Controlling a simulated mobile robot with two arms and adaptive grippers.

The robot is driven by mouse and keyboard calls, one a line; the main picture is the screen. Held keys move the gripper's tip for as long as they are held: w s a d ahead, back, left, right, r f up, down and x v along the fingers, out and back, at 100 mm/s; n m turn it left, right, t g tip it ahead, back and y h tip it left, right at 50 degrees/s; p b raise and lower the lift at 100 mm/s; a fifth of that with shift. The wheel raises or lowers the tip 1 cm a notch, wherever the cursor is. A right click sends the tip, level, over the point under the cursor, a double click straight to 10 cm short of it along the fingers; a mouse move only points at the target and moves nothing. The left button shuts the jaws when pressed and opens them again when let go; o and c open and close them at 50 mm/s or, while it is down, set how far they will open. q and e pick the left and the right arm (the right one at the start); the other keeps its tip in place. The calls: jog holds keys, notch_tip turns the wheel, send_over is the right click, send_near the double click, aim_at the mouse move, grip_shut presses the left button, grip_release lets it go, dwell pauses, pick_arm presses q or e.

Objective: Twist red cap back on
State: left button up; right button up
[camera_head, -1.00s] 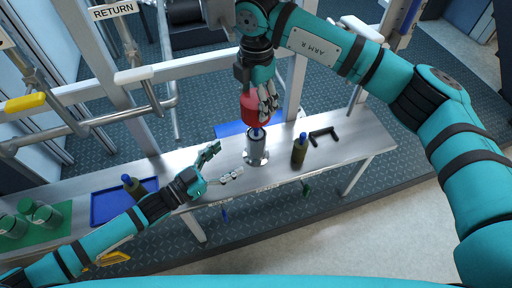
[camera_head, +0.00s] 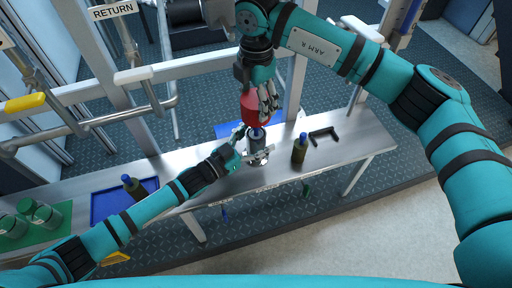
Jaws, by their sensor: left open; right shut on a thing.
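The red cap (camera_head: 255,107) is in my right gripper (camera_head: 262,100), which comes down from above and is shut on it. The cap is above a grey metal cylinder (camera_head: 258,147) with a blue top, standing on a round base on the steel bench. Whether the cap touches the blue top is unclear. My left gripper (camera_head: 250,143) is open, with its fingers around or beside the cylinder at its left; contact cannot be told. The cylinder is partly hidden by the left fingers.
A dark bottle with a blue cap (camera_head: 299,149) stands right of the cylinder, near a black bracket (camera_head: 323,135). A blue tray (camera_head: 107,205) with another bottle (camera_head: 133,186) is at the left. Green-lidded jars (camera_head: 40,214) stand farther left. Pipes and a frame rise behind the bench (camera_head: 345,150).

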pick_arm(q)
jog(key=shift+c, duration=0.3)
grip_shut()
pick_arm(e)
jog(key=shift+f, duration=2.5)
jog(key=shift+f, duration=0.85)
jog(key=shift+f, duration=0.3)
jog(key=shift+d+f, duration=0.1)
jog(key=shift+f, duration=0.2)
